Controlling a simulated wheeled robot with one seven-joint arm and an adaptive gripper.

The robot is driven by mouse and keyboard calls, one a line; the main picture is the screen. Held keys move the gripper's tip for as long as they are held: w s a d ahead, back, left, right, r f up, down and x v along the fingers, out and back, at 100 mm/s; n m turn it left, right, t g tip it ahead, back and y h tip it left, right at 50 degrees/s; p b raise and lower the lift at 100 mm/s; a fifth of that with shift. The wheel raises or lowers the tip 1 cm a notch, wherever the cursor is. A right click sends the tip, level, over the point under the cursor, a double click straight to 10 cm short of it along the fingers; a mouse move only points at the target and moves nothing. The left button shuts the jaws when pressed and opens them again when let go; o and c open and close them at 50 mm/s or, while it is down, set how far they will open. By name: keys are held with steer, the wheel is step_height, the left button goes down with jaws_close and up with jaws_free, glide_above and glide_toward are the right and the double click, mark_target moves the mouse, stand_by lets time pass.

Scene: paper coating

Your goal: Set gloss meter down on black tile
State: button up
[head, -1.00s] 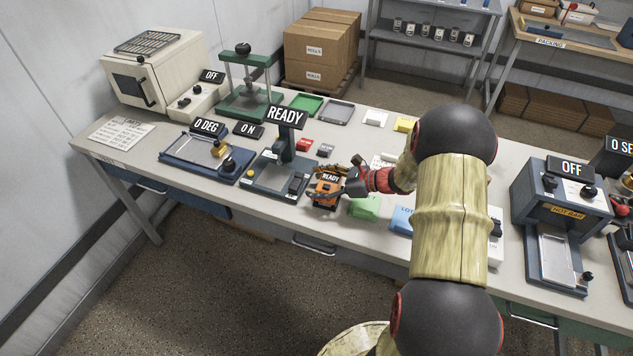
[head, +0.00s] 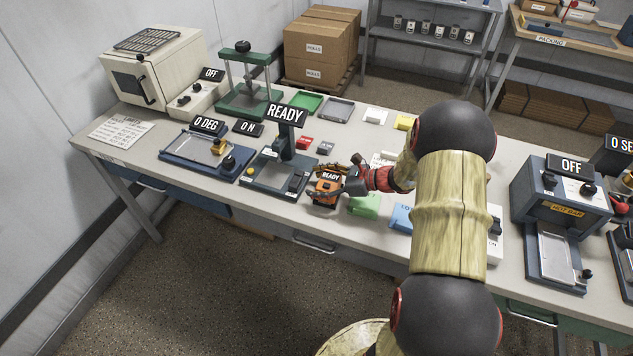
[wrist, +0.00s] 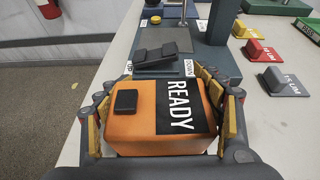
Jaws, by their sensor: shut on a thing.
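The orange gloss meter (head: 325,192) with a black READY display is at the bench's front edge, between the dark blue tester and a green block. In the wrist view the gloss meter (wrist: 130,130) fills the space between the fingers, its black button and READY panel facing up. My gripper (head: 338,186) is shut on it, with a finger on each side, also seen in the wrist view (wrist: 160,115). What lies under the meter is hidden, and I cannot tell whether it touches the bench. I cannot make out the black tile.
The dark blue tester (head: 272,180) stands just left of the meter. The green block (head: 364,205) and a blue block (head: 402,218) lie to the right. Small red (head: 305,143) and grey (head: 326,148) blocks lie behind. The bench's front edge (head: 300,228) is close.

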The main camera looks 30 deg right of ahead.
steer(key=o, duration=1.5)
steer(key=shift+o, duration=0.3)
steer(key=v, duration=1.2)
